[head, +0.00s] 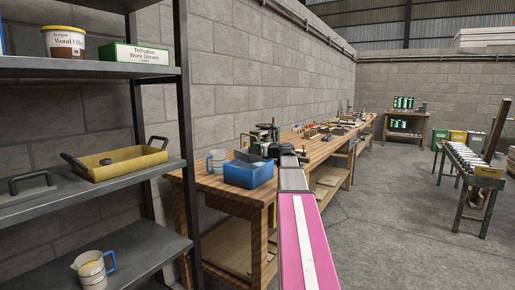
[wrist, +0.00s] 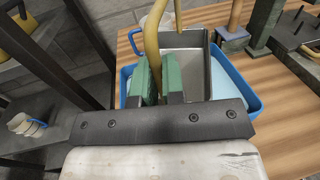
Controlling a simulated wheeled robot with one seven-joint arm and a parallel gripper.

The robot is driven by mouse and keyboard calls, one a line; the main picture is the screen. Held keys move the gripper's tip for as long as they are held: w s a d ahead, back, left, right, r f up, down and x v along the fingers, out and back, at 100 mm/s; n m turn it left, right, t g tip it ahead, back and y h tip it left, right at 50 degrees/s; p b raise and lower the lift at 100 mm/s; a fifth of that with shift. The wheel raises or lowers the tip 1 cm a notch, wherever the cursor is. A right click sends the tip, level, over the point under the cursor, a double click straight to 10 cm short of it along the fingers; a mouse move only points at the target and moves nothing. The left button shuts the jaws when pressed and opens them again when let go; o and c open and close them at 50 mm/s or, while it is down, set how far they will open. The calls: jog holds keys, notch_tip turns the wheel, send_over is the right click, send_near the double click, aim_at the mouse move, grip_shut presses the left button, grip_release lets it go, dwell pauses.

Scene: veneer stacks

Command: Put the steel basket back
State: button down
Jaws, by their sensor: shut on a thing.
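In the wrist view, my gripper (wrist: 158,76) has its green jaws shut on the tan curved handle (wrist: 152,42) of the steel basket (wrist: 192,64). The basket is a grey open box. It shows over the blue tub (wrist: 257,103), which has pale blue contents. I cannot tell whether the basket rests in the tub or hangs just above it. In the head view, my gripper (head: 264,138) is over the blue tub (head: 250,176) at the near end of the wooden bench, and the basket is mostly hidden there.
A grey mug (head: 216,161) stands left of the tub on the wooden bench (head: 222,187). Tools lie farther along it. A dark shelf rack on the left holds a yellow tray (head: 118,162) and a jug (head: 90,269). A roller conveyor (head: 468,160) stands right. Floor between is clear.

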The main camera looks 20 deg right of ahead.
jog(key=shift+f, duration=0.55)
jog(key=c, duration=1.2)
grip_release()
